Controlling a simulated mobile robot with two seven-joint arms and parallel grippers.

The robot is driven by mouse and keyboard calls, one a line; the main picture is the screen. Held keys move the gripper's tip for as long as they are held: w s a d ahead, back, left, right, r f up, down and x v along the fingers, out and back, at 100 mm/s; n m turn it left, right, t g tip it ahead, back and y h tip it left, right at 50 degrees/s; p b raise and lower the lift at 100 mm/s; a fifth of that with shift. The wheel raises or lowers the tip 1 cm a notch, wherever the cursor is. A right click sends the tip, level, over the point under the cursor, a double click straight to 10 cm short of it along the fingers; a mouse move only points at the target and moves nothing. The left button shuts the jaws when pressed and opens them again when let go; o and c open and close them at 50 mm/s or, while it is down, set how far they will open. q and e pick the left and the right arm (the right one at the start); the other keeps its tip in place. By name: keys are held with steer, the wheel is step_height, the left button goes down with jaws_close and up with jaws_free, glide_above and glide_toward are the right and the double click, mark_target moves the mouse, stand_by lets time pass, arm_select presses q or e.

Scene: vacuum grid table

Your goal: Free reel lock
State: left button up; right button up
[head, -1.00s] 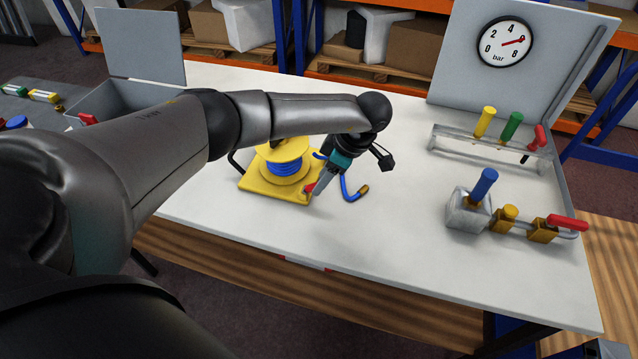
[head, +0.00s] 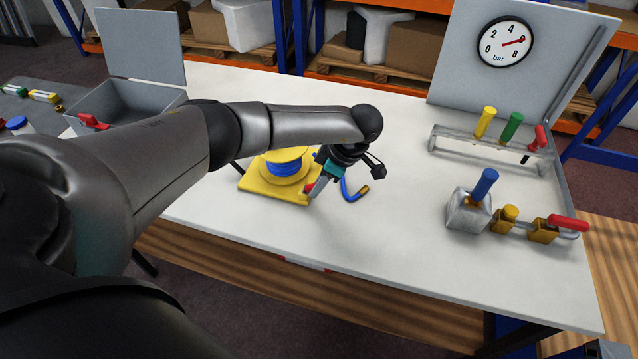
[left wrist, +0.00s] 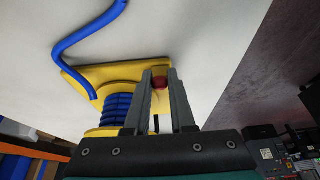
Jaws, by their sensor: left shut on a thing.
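The yellow reel (head: 262,185) with blue hose wound on it sits on its square yellow base on the white table, partly hidden behind my left arm. A small red reel lock (head: 309,187) is at the base's right corner. It also shows in the left wrist view (left wrist: 160,82), between the fingers. My left gripper (head: 316,190) points down at that corner and is shut on the red lock. In the left wrist view my left gripper (left wrist: 161,77) has its grey fingers on either side of the lock. The lock's exact position is hard to tell. My right gripper is out of view.
The blue hose's free end (head: 350,190) lies just right of my gripper. A metal block with a blue handle (head: 484,185) and a red-levered valve (head: 567,223) stand at right. A rack (head: 488,145) and gauge (head: 505,42) are behind. The front middle table is clear.

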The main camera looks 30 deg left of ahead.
mark_target(309, 186)
arm_select(q)
jaws_close()
steer(key=shift+r, duration=0.1)
steer(key=shift+a+r+h, duration=0.3)
steer(key=shift+a+h, duration=0.15)
steer(key=shift+h, duration=0.55)
steer(key=shift+s+a+r+t+h, duration=0.15)
steer(key=shift+a+t+h, duration=0.3)
steer(key=shift+h, duration=0.45)
steer(key=h+b, duration=0.2)
steer(key=a+t+h+b, duration=0.1)
steer(key=b, duration=0.1)
steer(key=shift+s+a+h, duration=0.15)
steer(key=shift+h, duration=0.25)
steer(key=shift+s+a+r+t+h+b, duration=0.1)
steer(key=shift+a+r+t+h+b, duration=0.2)
steer(key=shift+h+b, duration=0.95)
steer(key=shift+y, duration=0.25)
steer(key=o, duration=0.8)
jaws_free()
